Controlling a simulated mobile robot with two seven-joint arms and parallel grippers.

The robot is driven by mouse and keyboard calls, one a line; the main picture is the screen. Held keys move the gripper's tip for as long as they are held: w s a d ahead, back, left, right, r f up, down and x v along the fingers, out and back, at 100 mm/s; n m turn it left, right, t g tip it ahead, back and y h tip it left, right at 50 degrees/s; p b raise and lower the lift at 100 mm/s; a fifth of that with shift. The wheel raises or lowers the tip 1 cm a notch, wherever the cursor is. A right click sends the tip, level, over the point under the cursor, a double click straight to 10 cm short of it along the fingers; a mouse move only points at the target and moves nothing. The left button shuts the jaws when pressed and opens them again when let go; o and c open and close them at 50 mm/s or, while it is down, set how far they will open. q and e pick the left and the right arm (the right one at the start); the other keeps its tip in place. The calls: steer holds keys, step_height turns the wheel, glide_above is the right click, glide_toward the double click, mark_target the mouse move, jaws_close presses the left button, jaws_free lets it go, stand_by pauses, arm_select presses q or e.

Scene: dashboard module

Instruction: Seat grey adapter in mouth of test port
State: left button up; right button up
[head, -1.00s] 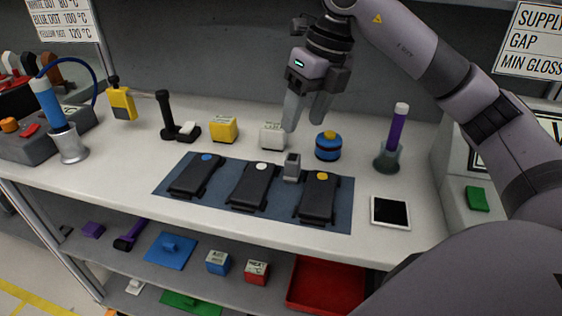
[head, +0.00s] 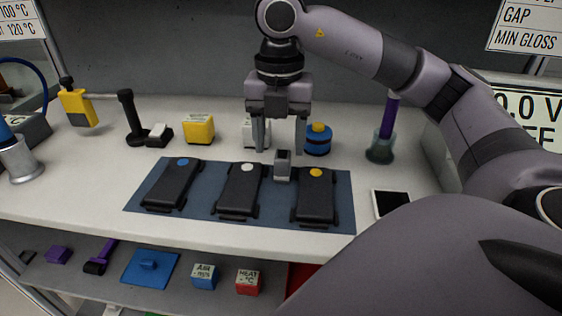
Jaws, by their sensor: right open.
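A small upright grey block (head: 283,166), which looks like the grey adapter, stands on the blue mat between the white-dot and yellow-dot black modules. My right gripper (head: 279,149) is open and points down, its two fingers apart just above and behind the block in the picture. Nothing shows between the fingers, and I cannot tell whether they touch the block. The modules carry a blue dot (head: 171,186), a white dot (head: 239,192) and a yellow dot (head: 315,197). I cannot make out which part is the test port. My left gripper is not in view.
The blue mat (head: 137,200) lies on the white bench. Behind it stand a yellow box (head: 198,130), a white box (head: 250,136) partly hidden by my finger, and a blue jar (head: 318,142). A purple-handled tool in a cup (head: 380,148) and a tablet (head: 389,202) are at right.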

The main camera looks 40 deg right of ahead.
mark_target(282, 155)
steer(key=f, duration=0.4)
steer(key=shift+s+d, duration=0.15)
steer(key=shift+d, duration=0.05)
jaws_close()
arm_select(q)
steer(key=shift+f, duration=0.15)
arm_select(e)
steer(key=shift+r, duration=0.15)
